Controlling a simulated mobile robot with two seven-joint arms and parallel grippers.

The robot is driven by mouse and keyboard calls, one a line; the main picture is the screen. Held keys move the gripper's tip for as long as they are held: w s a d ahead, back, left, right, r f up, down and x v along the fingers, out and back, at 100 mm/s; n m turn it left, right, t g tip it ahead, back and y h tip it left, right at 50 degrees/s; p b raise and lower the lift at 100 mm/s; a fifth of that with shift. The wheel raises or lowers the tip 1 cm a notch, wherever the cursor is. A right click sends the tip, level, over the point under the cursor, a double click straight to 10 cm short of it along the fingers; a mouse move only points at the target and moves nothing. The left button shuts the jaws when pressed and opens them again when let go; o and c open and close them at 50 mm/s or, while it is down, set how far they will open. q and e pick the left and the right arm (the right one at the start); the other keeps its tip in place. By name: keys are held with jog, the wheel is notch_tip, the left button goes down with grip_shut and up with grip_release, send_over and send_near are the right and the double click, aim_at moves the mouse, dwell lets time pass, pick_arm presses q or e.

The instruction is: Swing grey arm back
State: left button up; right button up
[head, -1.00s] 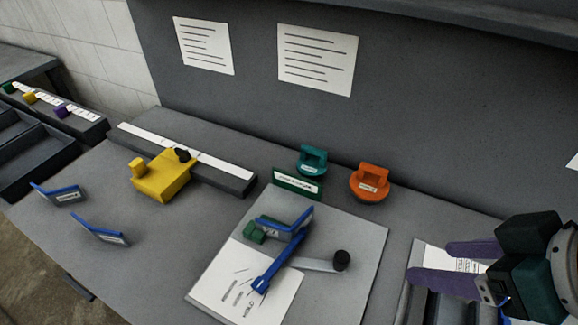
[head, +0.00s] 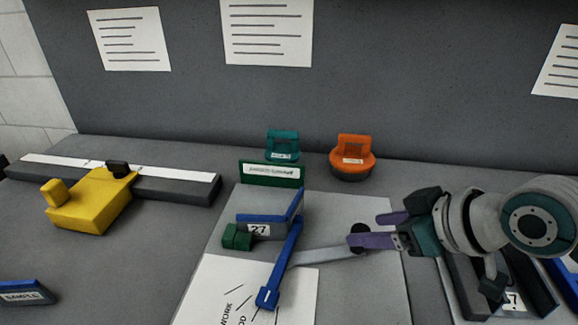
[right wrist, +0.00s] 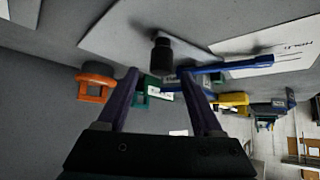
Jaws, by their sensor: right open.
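The grey arm (head: 325,255) is a flat light-grey bar on a grey plate (head: 375,290), with a black knob (head: 359,231) at its right end. My right gripper (head: 365,230) is open, its purple fingers by the knob. In the right wrist view the knob (right wrist: 161,52) stands just beyond the gap between the open fingertips (right wrist: 157,72); I cannot tell whether they touch it. A blue handle (head: 283,260) crosses the bar's left end. A blue-edged bracket marked 27 (head: 265,229) and a green block (head: 236,237) sit behind it. My left gripper is out of view.
A teal handled piece (head: 282,148) and an orange one (head: 352,160) stand at the back behind a green label holder (head: 271,174). A yellow block (head: 90,205) sits on a dark rail at left. A dark tray (head: 465,290) lies under my right arm.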

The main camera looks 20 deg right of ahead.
aim_at(362, 230)
jog(key=shift+b+x, duration=0.4)
jog(key=shift+x, duration=1.4)
grip_shut()
